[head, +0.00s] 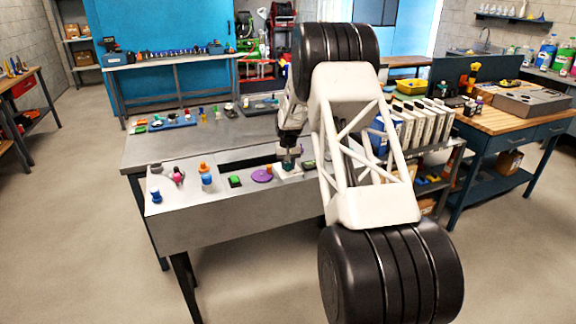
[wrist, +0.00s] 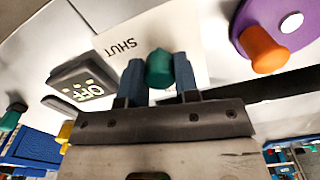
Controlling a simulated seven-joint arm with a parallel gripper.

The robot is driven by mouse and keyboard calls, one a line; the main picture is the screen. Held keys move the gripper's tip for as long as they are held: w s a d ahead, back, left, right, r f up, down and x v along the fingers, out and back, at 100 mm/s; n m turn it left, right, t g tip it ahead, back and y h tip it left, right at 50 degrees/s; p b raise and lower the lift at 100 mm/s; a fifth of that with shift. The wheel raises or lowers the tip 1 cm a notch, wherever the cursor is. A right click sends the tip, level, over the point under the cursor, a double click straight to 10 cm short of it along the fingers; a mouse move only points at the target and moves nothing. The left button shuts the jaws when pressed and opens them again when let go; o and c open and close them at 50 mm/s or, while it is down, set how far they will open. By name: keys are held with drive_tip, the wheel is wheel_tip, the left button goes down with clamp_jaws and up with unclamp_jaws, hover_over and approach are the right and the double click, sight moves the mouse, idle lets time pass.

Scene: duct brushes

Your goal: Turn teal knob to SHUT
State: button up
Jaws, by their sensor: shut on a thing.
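The teal knob (wrist: 159,68) sits on a white plate (wrist: 185,32) marked SHUT in the wrist view. My gripper (wrist: 160,80) has one finger on each side of the knob and is shut on it. The word SHUT is printed just to the left of the knob in that view. In the head view my gripper (head: 289,158) reaches down to the white plate (head: 290,173) on the bench panel. The knob is mostly hidden there by the gripper, and I cannot tell which way its pointer faces.
A purple disc with an orange knob (wrist: 264,48) is close by on the right in the wrist view. A dark box marked OFF (wrist: 84,82) is on the left. In the head view, pink and blue controls stand farther left on the panel (head: 225,205).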

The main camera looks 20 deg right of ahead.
sight(288, 164)
drive_tip(key=m, duration=0.6)
drive_tip(key=shift+m, duration=0.3)
idle(0.4)
drive_tip(key=o, duration=0.9)
drive_tip(key=shift+o, duration=0.2)
drive_tip(key=shift+r, duration=0.15)
drive_tip(key=shift+r, duration=3.75)
